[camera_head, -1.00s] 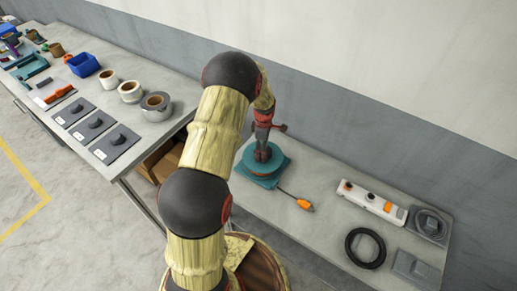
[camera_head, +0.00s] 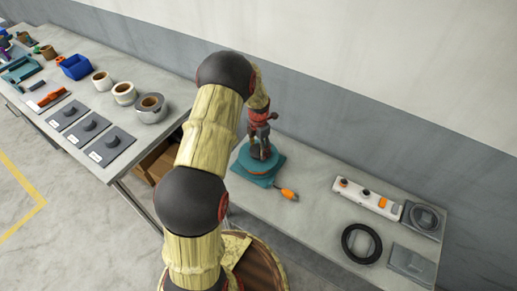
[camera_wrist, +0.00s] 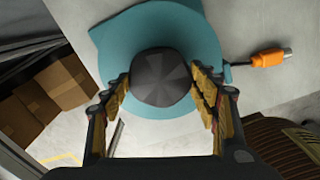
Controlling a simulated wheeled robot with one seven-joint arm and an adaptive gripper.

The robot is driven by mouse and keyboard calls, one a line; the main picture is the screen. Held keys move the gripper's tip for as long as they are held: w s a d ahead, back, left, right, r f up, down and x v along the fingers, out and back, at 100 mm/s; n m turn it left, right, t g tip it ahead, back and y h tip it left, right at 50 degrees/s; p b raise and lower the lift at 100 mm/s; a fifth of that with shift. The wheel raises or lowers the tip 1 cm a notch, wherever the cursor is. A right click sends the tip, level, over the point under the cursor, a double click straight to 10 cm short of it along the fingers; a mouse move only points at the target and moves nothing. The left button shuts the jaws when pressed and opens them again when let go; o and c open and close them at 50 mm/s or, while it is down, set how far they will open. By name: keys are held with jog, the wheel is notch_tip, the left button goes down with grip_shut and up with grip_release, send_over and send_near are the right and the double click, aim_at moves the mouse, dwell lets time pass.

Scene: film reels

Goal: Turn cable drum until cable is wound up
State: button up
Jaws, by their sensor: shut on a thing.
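The teal cable drum (camera_head: 250,172) sits on the grey bench, below my gripper (camera_head: 262,150) in the head view. In the wrist view the drum (camera_wrist: 195,45) fills the upper middle, with a dark rounded knob (camera_wrist: 161,78) at its centre. My gripper (camera_wrist: 161,95) is shut on the knob, a finger on either side. The orange cable plug (camera_head: 289,194) lies on the bench just right of the drum; it also shows in the wrist view (camera_wrist: 271,58), with a short dark piece of cable running to the drum. The cable on the drum is mostly hidden.
A white power strip (camera_head: 366,198), a black ring (camera_head: 361,243) and grey plates (camera_head: 413,262) lie farther right on the bench. A second table at left holds tape rolls (camera_head: 124,93) and a blue bin (camera_head: 76,66). Cardboard boxes (camera_wrist: 65,82) stand below the bench.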

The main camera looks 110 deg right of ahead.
jog(key=shift+n, duration=0.7)
jog(key=o, duration=1.7)
notch_tip(320, 180, up, 12)
